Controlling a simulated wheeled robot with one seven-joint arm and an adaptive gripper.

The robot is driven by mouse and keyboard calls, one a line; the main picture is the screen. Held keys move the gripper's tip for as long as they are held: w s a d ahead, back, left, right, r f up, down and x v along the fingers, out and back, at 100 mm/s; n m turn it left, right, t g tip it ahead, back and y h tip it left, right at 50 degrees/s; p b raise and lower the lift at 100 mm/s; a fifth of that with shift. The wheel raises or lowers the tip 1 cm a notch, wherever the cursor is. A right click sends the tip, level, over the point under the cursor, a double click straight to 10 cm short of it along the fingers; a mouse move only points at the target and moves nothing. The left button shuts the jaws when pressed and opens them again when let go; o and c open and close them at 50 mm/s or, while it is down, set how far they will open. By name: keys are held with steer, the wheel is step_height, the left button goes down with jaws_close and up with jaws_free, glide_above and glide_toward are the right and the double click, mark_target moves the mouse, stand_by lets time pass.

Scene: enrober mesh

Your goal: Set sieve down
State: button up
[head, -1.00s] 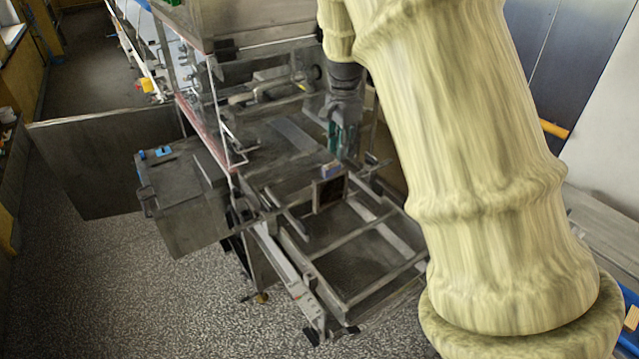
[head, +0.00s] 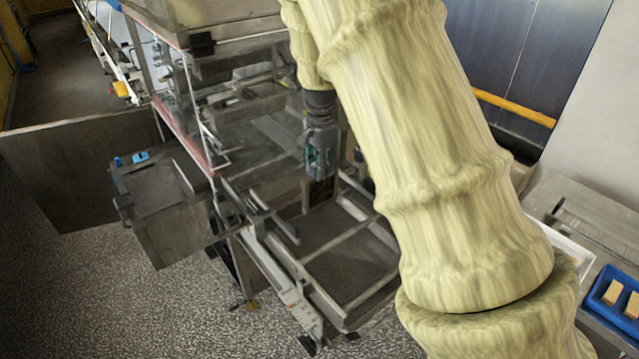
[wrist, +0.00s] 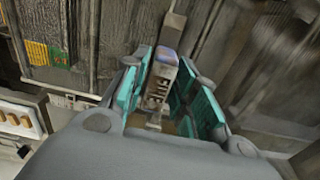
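The sieve looks to be the small dark panel with a brownish frame (head: 318,193), upright at the inner end of the metal frame. My gripper (head: 319,160) is directly above it, pointing down. In the wrist view, my gripper (wrist: 165,85) has its teal-padded fingers on both sides of a small block with printed lettering and a blue and reddish top (wrist: 160,85). The block looks like the sieve's grip, but its join to the panel is hidden. The finger tips look close to its sides; whether they press on it I cannot tell.
The enrober machine (head: 225,90) stands behind and left of my gripper, with a grey box (head: 165,205) at its side. The open metal frame (head: 345,300) lies in front. A blue tray with pale bars (head: 612,305) is at the right edge.

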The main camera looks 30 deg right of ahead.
mark_target(320, 203)
steer(key=shift+s+f+p, duration=0.2)
steer(key=shift+f+p, duration=0.1)
steer(key=shift+f, duration=0.3)
step_height(320, 203, down, 4)
steer(key=shift+w+r+p, duration=0.1)
steer(key=shift+w+p, duration=0.05)
steer(key=shift+p, duration=0.5)
steer(key=shift+f, duration=0.3)
jaws_close()
